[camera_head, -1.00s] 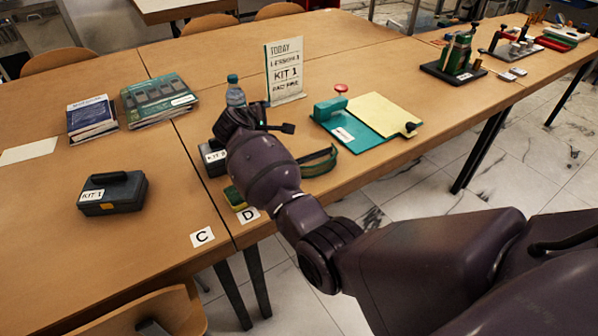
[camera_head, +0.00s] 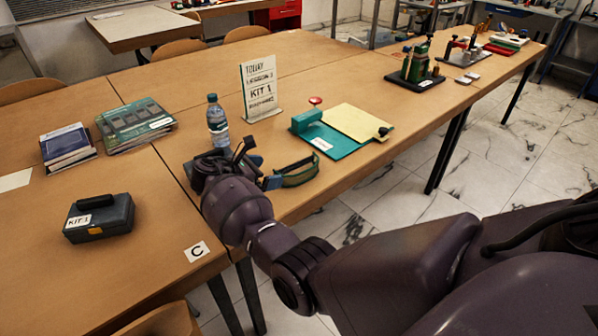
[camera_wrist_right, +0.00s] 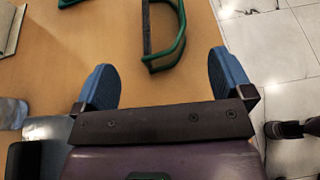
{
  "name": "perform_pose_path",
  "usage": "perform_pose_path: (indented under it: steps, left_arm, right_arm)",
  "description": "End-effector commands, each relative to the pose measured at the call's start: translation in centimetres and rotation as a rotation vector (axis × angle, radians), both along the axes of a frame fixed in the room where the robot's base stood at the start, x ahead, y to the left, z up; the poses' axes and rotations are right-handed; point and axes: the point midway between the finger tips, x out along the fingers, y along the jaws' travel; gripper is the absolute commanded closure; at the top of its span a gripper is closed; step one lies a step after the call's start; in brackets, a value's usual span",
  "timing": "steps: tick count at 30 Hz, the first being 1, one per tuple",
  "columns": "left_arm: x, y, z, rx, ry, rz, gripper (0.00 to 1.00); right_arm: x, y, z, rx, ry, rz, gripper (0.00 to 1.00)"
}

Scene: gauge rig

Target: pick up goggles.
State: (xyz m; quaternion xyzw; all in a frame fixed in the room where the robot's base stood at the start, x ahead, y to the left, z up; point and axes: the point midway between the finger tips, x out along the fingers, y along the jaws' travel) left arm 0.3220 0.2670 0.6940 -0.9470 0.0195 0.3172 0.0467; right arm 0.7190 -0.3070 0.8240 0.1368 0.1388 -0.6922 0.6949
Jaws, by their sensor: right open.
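The goggles (camera_head: 298,172), with a green rim and dark strap, lie near the front edge of the table, just right of my right gripper (camera_head: 259,167). They also show at the top of the right wrist view (camera_wrist_right: 181,40), cut off by its upper edge. In that view my right gripper (camera_wrist_right: 160,60) has its two blue fingers wide apart with nothing between them. The goggles' near curved end lies just beyond the gap between the fingertips. My left gripper is in neither view.
A water bottle (camera_head: 217,122) stands close behind my right gripper. A sign (camera_head: 260,90) and a teal-and-yellow board (camera_head: 345,128) are farther back. A black KIT 1 case (camera_head: 99,218) and books (camera_head: 135,124) lie left. My arm hides part of the table.

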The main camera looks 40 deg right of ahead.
Motion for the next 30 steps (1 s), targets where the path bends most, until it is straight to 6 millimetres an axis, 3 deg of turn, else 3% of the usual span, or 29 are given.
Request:
perform_pose_path:
  steps: [3,11,21,29,30]
  left_arm:
    - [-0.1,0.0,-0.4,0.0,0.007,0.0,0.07]
    - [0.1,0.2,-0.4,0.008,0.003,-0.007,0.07]
    - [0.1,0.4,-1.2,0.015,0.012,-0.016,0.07]
    - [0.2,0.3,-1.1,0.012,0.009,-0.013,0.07]
    - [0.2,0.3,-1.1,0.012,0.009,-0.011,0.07]
  right_arm:
    - [0.0,-1.6,-1.0,0.0,0.002,-0.001,0.02]
    - [-0.1,-3.1,-1.6,0.001,0.0,0.0,0.02]
    - [-0.4,-6.8,-3.6,0.0,0.001,0.0,0.02]
    - [-0.4,-7.1,-3.4,0.001,-0.002,0.002,0.02]
    - [-0.4,-7.1,-3.4,0.001,-0.002,0.002,0.08]
